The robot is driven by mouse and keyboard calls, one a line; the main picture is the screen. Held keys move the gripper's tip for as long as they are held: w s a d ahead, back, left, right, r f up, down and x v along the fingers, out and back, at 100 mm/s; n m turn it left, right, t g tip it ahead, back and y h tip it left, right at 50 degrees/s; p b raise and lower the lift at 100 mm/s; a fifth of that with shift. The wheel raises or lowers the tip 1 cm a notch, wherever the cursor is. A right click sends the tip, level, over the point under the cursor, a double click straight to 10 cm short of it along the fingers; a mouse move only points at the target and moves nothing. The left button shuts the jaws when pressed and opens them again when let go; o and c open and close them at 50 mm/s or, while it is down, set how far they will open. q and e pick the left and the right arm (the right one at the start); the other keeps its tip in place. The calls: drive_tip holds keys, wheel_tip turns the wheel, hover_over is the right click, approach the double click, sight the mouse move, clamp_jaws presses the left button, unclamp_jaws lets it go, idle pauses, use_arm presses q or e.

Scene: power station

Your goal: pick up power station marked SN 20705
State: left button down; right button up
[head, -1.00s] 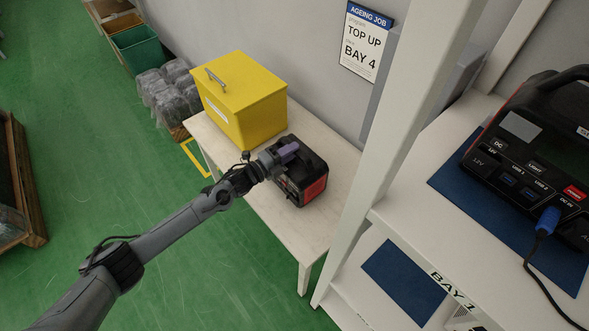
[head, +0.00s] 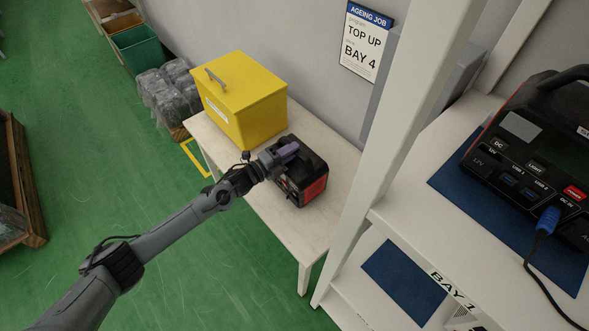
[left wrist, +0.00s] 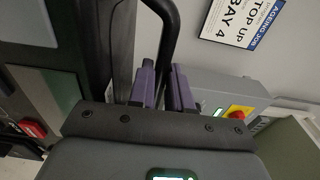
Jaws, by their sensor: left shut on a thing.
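A black and red power station (head: 303,178) stands on the white table, beside the yellow box. Its serial mark cannot be read in these frames. My left gripper (head: 287,152) is at its top and shut on its handle. In the left wrist view the purple fingers (left wrist: 163,88) of my gripper close around the black handle (left wrist: 172,30). A second black power station (head: 535,140) stands on the shelf at right with a blue plug in its front; its serial mark cannot be read either. My right gripper is not in view.
A yellow box (head: 240,100) with a metal handle stands on the white table (head: 268,209). A white rack post (head: 385,150) rises close to the table's right side. A blue mat (head: 404,281) lies on the lower shelf. Green floor is open at left.

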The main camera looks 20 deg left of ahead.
use_arm(q)
drive_tip(key=shift+w+r, duration=0.15)
drive_tip(key=shift+r, duration=0.35)
